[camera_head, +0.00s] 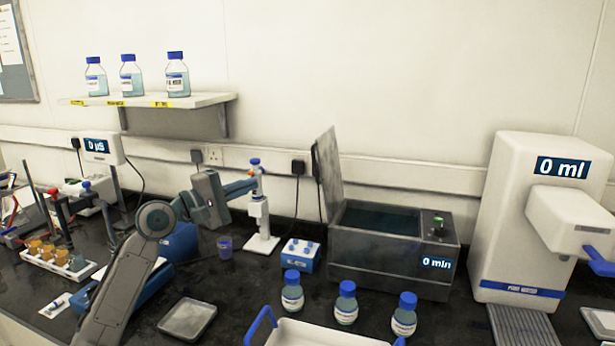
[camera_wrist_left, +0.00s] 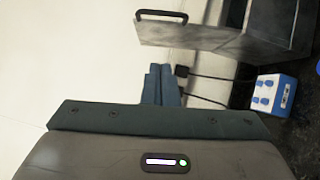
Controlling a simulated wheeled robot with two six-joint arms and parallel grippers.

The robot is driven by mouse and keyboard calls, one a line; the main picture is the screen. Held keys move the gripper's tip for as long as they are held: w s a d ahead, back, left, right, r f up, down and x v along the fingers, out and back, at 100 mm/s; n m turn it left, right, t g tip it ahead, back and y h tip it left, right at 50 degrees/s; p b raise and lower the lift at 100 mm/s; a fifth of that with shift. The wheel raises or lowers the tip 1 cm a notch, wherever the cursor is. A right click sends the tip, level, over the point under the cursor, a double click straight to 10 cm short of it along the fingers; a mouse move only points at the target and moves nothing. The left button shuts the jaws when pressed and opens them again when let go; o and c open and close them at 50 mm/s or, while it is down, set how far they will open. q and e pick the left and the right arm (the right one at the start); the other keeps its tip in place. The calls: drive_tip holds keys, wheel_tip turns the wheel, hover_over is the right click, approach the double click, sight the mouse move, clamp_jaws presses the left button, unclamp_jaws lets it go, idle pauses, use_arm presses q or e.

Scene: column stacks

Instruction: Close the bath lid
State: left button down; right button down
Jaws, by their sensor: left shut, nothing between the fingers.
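The bath (camera_head: 390,255) is a dark grey metal box with a green knob and a "0 min" display. Its lid (camera_head: 327,175) stands open, nearly upright at the left edge of the box. In the left wrist view the grey lid (camera_wrist_left: 205,38) shows at the top, with a black handle (camera_wrist_left: 161,15) on its outer face. My left gripper (camera_head: 254,184) is shut and empty, to the left of the lid and apart from it. Its closed fingers show in the left wrist view (camera_wrist_left: 161,85), below the handle in the picture. My right gripper is not in view.
A pipette stand (camera_head: 262,243) is close by my left gripper. A blue tube rack (camera_head: 301,256) sits left of the bath. Several blue-capped bottles (camera_head: 346,303) and a white tray (camera_head: 320,335) are in front. A white dispenser (camera_head: 520,220) stands at right.

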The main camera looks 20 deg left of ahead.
use_arm(q)
drive_tip(key=s+d+p+x, duration=0.1)
drive_tip(key=p+x, duration=0.5)
drive_tip(key=x, duration=0.6)
drive_tip(key=shift+d, duration=0.9)
drive_tip(key=shift+r, duration=0.15)
